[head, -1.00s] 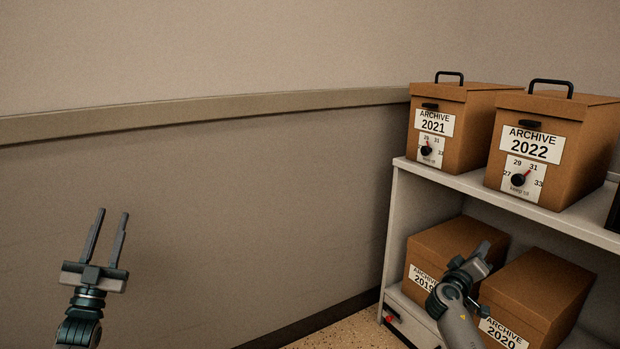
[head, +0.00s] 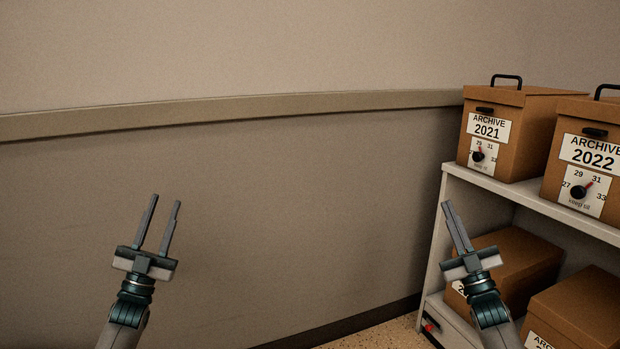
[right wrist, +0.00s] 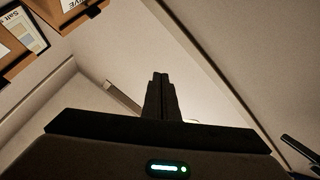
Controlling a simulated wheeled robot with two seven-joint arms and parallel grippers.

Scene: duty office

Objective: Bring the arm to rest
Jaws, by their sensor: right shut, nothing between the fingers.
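My left gripper (head: 160,226) is at the lower left of the head view, its two fingers pointing up and standing apart with nothing between them. My right gripper (head: 456,226) is at the lower right of the head view, in front of the shelf's left end. Its fingers point up and slightly left, shut together and empty. In the right wrist view the shut fingers (right wrist: 161,98) point up the picture, with no object at their tips.
A white shelf unit (head: 505,192) stands at the right. Boxes Archive 2021 (head: 518,150) and Archive 2022 (head: 592,205) are on top, each with a dial. Two brown boxes (head: 522,258) (head: 580,312) sit below. The wall (head: 290,210) ahead is bare.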

